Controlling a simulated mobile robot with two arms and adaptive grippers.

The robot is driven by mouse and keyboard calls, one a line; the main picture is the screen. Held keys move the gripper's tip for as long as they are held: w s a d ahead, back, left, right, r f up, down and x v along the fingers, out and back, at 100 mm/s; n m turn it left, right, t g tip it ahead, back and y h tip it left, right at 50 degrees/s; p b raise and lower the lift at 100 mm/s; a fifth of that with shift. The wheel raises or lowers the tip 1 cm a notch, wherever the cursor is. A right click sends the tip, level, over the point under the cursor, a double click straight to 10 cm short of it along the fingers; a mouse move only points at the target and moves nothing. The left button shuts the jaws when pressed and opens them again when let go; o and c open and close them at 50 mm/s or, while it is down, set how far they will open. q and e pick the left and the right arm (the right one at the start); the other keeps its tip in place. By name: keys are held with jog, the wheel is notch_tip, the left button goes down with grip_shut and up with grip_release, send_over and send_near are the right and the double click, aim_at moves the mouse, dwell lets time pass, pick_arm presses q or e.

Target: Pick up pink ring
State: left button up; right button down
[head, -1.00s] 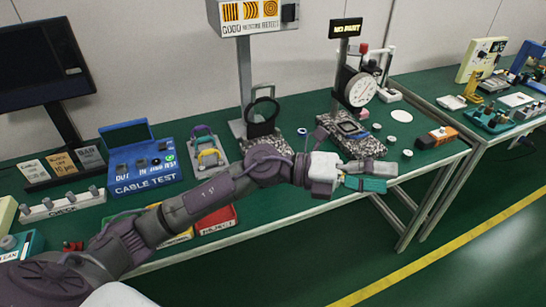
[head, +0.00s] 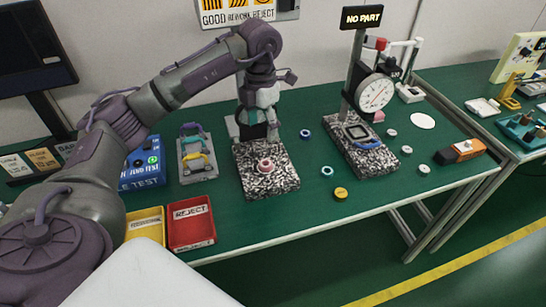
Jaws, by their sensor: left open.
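A pink ring (head: 266,165) sits on a speckled granite block (head: 283,184) in the middle of the green bench. My left gripper (head: 260,132) points down behind and above the ring, apart from it as far as I can see. It is open, with nothing visible between its fingers. My left arm reaches in from the left and bends down over the bench. My right gripper is not in view.
A dial gauge (head: 376,92) stands on a second granite block to the right. Blue rings (head: 327,171), a yellow ring (head: 341,193) and pale discs (head: 423,169) lie around it. A red reject bin (head: 190,222) and yellow bin (head: 146,222) are at front left.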

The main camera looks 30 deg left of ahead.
pick_arm(q)
send_near(266, 159)
jog(key=shift+s+f, duration=0.95)
jog(key=shift+s, duration=0.2)
jog(key=f, duration=0.3)
jog(key=shift+w+d+p, duration=0.2)
jog(key=shift+w+p, duration=0.05)
jog(key=shift+p, duration=0.1)
jog(key=f, duration=0.3)
jog(key=shift+w+d+f, duration=0.2)
jog(key=shift+w, duration=0.05)
jog(key=shift+f+p, duration=0.2)
jog(key=shift+p, duration=0.1)
jog(key=c, duration=1.2)
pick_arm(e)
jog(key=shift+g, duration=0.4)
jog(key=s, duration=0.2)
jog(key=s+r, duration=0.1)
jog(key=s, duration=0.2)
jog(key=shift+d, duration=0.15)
pick_arm(q)
jog(key=shift+r, duration=0.1)
